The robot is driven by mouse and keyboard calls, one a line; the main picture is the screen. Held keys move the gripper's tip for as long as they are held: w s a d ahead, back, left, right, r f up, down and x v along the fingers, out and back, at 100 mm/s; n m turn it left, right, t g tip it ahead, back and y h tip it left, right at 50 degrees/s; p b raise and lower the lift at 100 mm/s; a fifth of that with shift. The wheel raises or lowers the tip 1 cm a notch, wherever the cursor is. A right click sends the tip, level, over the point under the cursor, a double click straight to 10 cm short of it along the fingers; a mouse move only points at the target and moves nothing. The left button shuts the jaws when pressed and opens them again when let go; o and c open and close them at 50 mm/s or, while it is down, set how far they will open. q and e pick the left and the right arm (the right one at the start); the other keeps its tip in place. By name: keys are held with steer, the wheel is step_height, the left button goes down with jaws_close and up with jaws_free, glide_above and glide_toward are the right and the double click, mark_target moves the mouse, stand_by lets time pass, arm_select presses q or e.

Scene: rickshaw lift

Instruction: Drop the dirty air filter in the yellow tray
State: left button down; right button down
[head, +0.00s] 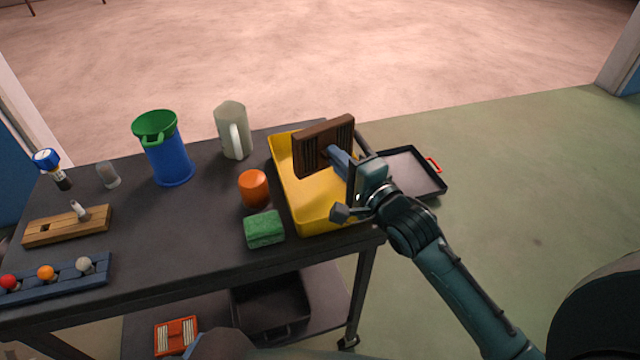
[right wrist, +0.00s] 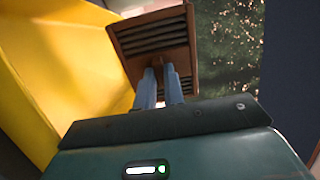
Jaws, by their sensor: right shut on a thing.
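The dirty air filter is a dark brown framed block with black slats (head: 312,152). It is held above the yellow tray (head: 318,205), toward the tray's far end. My right gripper (head: 335,155) is shut on the filter's near edge. In the right wrist view the filter (right wrist: 150,38) stands out ahead of the two blue fingertips (right wrist: 166,75), with the yellow tray's wall (right wrist: 60,70) on the left. Whether the filter touches the tray cannot be told. My left gripper is not in view.
On the dark table (head: 190,225) stand a blue jug with green lid (head: 168,160), a pale pitcher (head: 229,130), an orange cylinder (head: 254,190) and a green sponge (head: 264,230). A black tray (head: 408,168) lies right of the yellow tray. A red-framed filter (head: 176,337) lies on the lower shelf.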

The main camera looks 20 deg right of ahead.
steer(key=c, duration=1.4)
jaws_free()
steer(key=shift+s, duration=0.15)
steer(key=v, duration=1.3)
